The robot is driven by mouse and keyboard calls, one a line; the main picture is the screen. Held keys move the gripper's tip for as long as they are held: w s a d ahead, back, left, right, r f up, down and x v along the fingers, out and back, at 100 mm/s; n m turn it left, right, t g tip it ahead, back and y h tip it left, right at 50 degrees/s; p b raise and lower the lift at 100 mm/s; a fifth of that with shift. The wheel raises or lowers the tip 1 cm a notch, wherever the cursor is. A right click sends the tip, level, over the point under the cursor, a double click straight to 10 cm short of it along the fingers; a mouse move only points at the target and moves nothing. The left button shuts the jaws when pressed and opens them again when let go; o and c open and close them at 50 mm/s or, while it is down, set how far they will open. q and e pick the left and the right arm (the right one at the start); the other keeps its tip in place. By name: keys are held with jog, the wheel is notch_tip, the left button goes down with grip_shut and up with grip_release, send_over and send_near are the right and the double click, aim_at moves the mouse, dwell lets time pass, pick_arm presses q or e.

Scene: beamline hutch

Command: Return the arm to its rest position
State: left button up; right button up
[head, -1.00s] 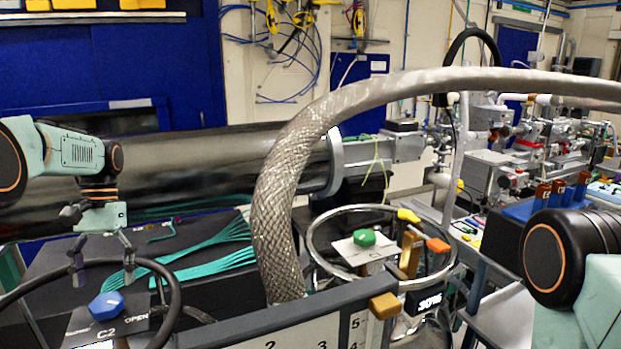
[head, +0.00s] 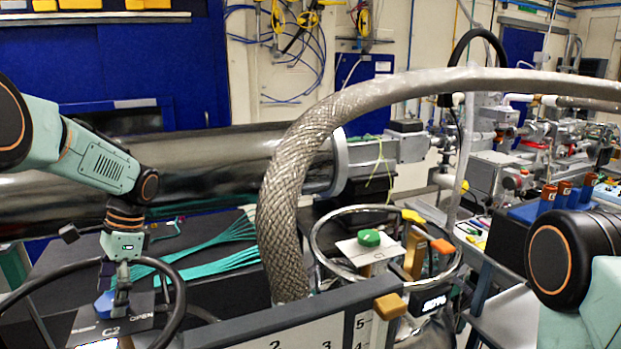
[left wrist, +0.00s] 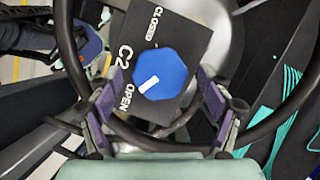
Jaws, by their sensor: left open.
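My left gripper (head: 116,288) points down over the C2 panel (head: 141,318), its jaws seen nearly edge-on. In the left wrist view, the open left gripper (left wrist: 163,92) has one finger on each side of a blue knob (left wrist: 165,68), with visible gaps. The knob's white mark points towards the word OPEN on the panel (left wrist: 139,33). In the head view the blue knob (head: 103,305) is partly hidden behind the fingers. My right arm shows at the right edge; its gripper is out of view.
A black ring (head: 179,306) curves around the knob panel. A thick braided hose (head: 283,215) arches up close to the right. A steel ring (head: 322,252) surrounds a green knob (head: 369,237) further right. Teal cables (head: 225,235) lie on the dark surface behind.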

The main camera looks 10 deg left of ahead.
pick_arm(q)
jog(key=m, duration=0.3)
jog(key=m+t+y, duration=0.1)
jog(key=m, duration=0.2)
jog(key=shift+s+d+t, duration=0.1)
jog(key=shift+d+t, duration=0.1)
jog(key=shift+t, duration=0.1)
jog(key=m+t, duration=0.1)
jog(key=m, duration=0.2)
jog(key=m+t, duration=0.1)
jog(key=m, duration=0.1)
jog(key=shift+s+m+y, duration=0.15)
jog(key=shift+m+y, duration=0.15)
jog(key=shift+m, duration=0.1)
